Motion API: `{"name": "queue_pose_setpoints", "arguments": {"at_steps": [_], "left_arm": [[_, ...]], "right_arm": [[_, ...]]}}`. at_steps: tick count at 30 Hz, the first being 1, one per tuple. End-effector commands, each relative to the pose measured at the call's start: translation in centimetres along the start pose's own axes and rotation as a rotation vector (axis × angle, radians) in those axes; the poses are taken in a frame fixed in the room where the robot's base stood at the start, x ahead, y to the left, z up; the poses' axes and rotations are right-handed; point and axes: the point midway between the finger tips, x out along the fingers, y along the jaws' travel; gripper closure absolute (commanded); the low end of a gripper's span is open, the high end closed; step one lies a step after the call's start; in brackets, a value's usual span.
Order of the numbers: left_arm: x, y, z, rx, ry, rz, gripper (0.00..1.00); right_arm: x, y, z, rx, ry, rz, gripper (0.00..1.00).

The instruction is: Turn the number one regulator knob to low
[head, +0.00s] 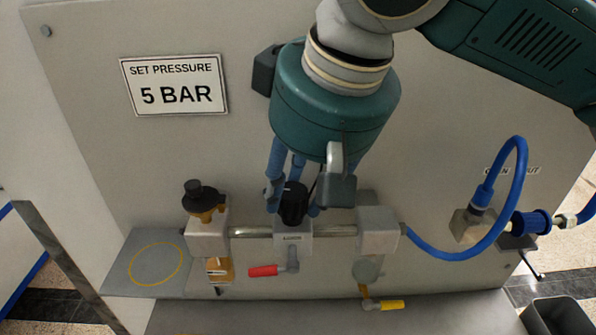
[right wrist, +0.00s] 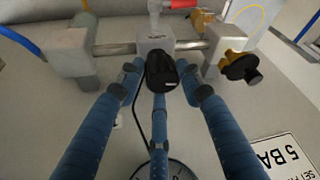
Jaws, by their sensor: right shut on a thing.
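A black regulator knob (head: 293,203) stands on the middle block (head: 292,239) of the pipe row. The block's small label is too small to read. My right gripper (head: 296,198) comes down from above, with its blue fingers shut around this knob. In the right wrist view the knob (right wrist: 160,72) sits between the fingertips. The knob's pointer and any low mark cannot be made out. Another black knob (head: 200,196) tops the amber-bowled unit at the left, apart from the gripper. My left gripper is not in view.
A red lever (head: 263,271) and a yellow lever (head: 391,305) hang below the pipe. A blue hose (head: 455,255) loops at the right. A sign (head: 174,84) reading SET PRESSURE 5 BAR is on the panel. A round dial (right wrist: 165,171) shows partly.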

Motion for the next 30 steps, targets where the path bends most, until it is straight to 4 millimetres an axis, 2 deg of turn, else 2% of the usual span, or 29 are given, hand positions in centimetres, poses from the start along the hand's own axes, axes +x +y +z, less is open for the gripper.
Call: {"name": "queue_pose_setpoints", "arguments": {"at_steps": [1,3,15,21,30], "left_arm": [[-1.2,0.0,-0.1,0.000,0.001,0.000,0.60],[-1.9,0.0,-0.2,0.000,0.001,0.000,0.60],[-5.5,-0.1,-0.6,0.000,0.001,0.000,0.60],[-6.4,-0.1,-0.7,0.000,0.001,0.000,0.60],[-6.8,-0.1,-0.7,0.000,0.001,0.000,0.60]], "right_arm": [[-0.9,0.0,-0.8,-0.033,0.019,-0.026,0.90],[-0.9,0.0,-0.8,-0.094,0.019,-0.049,0.90],[-0.8,0.1,-0.8,-0.371,0.022,-0.158,0.90],[-0.6,0.1,-0.8,-0.448,0.024,-0.186,0.90],[-0.5,0.0,-0.8,-0.490,0.025,-0.201,0.90]]}}
